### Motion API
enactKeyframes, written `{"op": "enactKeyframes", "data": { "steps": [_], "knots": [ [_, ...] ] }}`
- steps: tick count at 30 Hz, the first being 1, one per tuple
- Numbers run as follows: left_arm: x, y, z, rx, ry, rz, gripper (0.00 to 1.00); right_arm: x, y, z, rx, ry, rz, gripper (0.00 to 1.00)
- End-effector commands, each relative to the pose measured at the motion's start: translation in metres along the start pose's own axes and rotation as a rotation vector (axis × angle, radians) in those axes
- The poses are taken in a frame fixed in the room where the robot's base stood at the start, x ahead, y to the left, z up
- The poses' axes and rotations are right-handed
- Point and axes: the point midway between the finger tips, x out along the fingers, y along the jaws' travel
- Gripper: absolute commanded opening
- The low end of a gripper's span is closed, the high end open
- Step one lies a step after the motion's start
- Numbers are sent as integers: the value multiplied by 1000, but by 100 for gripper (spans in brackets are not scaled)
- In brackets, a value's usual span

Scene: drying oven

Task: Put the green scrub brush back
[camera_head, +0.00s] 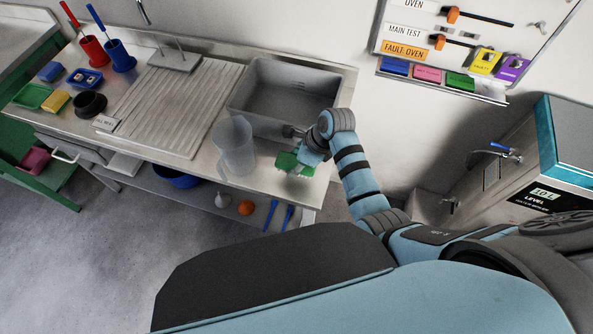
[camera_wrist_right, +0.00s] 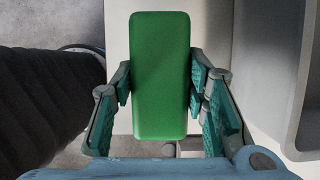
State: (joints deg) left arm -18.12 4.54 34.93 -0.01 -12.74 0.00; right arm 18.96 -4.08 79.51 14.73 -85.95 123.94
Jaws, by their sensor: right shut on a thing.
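At the counter's far left lie a green tray (camera_head: 31,97), a blue item (camera_head: 50,71) and a yellow sponge (camera_head: 56,103). My left gripper is not in view.
The clear jug (camera_head: 235,148) stands close left of my right gripper. The sink basin (camera_head: 285,84) lies behind it. A ribbed drainboard (camera_head: 165,105), a dark round cup (camera_head: 90,104) and red and blue brush holders (camera_head: 92,50) stand farther left. A shelf below holds several items.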

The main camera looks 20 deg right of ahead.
Motion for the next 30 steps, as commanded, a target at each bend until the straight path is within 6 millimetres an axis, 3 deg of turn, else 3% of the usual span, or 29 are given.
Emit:
{"op": "enactKeyframes", "data": {
  "steps": [7,11,18,19,22,30],
  "knots": [
    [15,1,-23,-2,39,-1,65,40,0,-16,-1,0,1,18],
    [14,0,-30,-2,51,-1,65,41,-1,-16,-1,-1,-1,15],
    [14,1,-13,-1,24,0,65,43,-1,-17,-1,0,-1,15],
    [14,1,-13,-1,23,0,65,44,-1,-17,-1,0,0,42],
    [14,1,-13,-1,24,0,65,43,-1,-17,-1,-1,-1,58],
    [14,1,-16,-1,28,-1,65,43,-1,-17,-1,-1,-1,61]
  ]
}}
